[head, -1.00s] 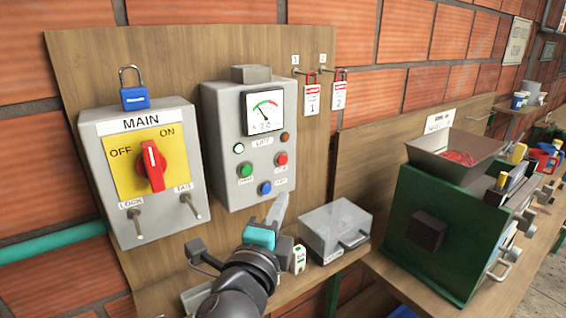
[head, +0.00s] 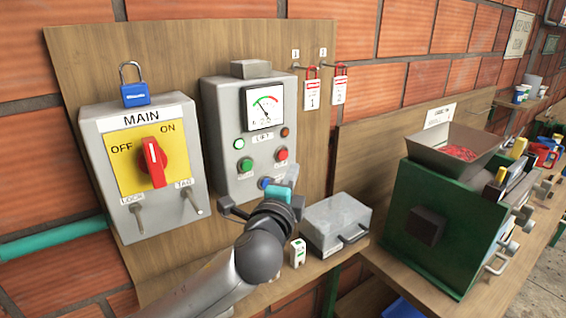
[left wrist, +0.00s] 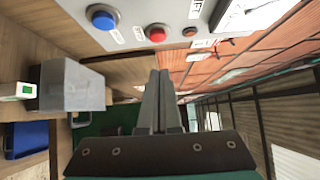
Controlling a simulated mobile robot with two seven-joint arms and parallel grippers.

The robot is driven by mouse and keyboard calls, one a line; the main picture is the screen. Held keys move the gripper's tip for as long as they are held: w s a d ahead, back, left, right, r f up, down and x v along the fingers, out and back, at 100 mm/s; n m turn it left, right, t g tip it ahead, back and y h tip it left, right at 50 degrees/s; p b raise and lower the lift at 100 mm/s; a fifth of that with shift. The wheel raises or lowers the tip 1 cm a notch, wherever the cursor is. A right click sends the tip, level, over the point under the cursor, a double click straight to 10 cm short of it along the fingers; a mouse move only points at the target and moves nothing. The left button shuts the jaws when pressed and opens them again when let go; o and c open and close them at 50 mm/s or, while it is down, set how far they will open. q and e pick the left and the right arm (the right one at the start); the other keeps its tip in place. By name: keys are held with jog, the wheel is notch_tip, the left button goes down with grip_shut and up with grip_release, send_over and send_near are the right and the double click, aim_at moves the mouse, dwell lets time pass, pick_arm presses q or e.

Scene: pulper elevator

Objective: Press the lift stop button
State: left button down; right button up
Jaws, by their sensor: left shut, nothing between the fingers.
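The grey lift control box (head: 222,120) hangs on the wooden backboard. Its red button (head: 282,154), the likely stop button, is at the right, across from a green button (head: 245,165). A blue button (head: 264,183) sits below, partly beside my gripper. My left gripper (head: 292,174) is shut and empty, just below the red button in the head view. In the left wrist view, the shut fingers (left wrist: 160,80) point past the panel face, with the red button (left wrist: 155,33) above them, apart from the tips. My right gripper is not in view.
A main switch box (head: 110,165) with a red rotary handle and blue padlock (head: 135,92) is at the left. A grey metal box (head: 336,222) sits on the shelf below the panel. A green machine with a hopper (head: 455,155) stands at the right.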

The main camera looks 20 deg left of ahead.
aim_at(287, 155)
pick_arm(q)
jog(key=shift+w+a+p, duration=0.3)
jog(key=shift+w+a, duration=1.25)
jog(key=shift+w, duration=0.25)
jog(key=shift+a+r, duration=0.1)
